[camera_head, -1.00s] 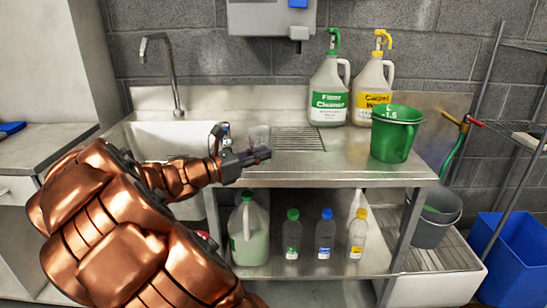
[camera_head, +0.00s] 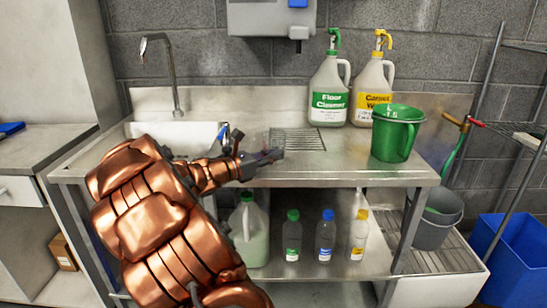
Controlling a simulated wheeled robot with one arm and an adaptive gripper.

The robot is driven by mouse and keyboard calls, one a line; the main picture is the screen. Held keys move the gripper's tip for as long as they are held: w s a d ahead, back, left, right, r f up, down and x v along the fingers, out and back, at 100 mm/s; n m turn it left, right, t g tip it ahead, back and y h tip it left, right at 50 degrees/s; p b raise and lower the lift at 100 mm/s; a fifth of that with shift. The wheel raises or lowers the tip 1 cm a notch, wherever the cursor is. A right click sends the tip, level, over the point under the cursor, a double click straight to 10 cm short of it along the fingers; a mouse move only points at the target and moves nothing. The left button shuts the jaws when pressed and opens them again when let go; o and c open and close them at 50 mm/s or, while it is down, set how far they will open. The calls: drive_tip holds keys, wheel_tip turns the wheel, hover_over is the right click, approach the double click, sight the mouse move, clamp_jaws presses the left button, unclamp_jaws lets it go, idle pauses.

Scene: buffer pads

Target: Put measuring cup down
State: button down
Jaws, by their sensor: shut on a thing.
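A small clear cup (camera_head: 260,138), which I take to be the measuring cup, is at my gripper (camera_head: 262,152), over the steel counter (camera_head: 345,165) just right of the sink. My gripper is shut on it. The cup is faint and partly covered by the fingers. I cannot tell whether its base touches the counter.
The sink (camera_head: 175,132) with its tap is to the left. A drain grate (camera_head: 300,139) lies behind the gripper. A floor cleaner jug (camera_head: 328,90), a carpet cleaner jug (camera_head: 374,88) and a green pitcher (camera_head: 396,132) stand to the right. The counter's front middle is bare.

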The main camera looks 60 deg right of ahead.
drive_tip(key=shift+f, duration=0.15)
drive_tip(key=c, duration=1.7)
unclamp_jaws()
drive_tip(key=o, duration=0.5)
drive_tip(key=shift+w+a+r, duration=0.15)
drive_tip(key=shift+a+r, duration=0.05)
drive_tip(key=p+v, duration=0.1)
drive_tip(key=v, duration=1)
drive_tip(key=shift+w+a+f, duration=0.15)
drive_tip(key=shift+a, duration=0.15)
